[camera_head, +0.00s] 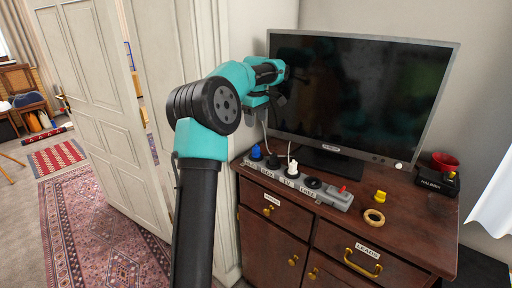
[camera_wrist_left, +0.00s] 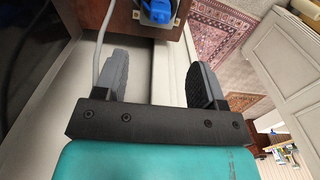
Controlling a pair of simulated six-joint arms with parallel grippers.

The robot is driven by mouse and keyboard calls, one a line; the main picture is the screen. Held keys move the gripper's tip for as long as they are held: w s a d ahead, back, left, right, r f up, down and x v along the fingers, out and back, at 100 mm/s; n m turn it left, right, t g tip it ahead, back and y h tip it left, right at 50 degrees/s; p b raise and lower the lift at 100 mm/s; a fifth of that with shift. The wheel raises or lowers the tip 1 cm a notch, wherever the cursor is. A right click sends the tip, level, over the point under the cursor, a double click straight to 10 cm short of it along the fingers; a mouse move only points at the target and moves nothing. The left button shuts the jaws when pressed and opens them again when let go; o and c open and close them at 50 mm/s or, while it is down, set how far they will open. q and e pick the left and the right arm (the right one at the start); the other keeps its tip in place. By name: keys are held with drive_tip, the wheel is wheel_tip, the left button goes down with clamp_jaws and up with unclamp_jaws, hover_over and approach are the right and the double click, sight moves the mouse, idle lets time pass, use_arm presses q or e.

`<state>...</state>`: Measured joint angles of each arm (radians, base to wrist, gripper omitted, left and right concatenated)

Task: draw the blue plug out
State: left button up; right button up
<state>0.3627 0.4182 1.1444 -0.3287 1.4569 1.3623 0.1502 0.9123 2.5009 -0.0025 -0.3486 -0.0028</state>
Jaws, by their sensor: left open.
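The blue plug (camera_head: 257,152) sits in the left end of a grey power strip (camera_head: 330,194) on the dresser top. The plug also shows at the top edge of the left wrist view (camera_wrist_left: 160,10), partly cut off. My left gripper (camera_head: 278,86) is in front of the monitor's left edge, above the strip and apart from the plug. In the left wrist view its fingers (camera_wrist_left: 158,78) are spread, with nothing between them. My right gripper is not in view.
A black plug (camera_head: 273,161) and a white plug (camera_head: 292,168) stand beside the blue one. A monitor (camera_head: 365,95) rises behind. A yellow item (camera_head: 380,196), a tape ring (camera_head: 374,218), a red bowl (camera_head: 445,160) and a black box (camera_head: 437,181) stand right. A pale cable (camera_wrist_left: 102,45) runs near one finger.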

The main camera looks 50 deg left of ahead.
sight(256, 147)
use_arm(q)
wheel_tip(256, 147, down, 14)
drive_tip(key=shift+r, duration=0.15)
idle(0.4)
drive_tip(key=shift+c, duration=0.5)
drive_tip(key=shift+r, duration=0.1)
drive_tip(key=c, duration=1)
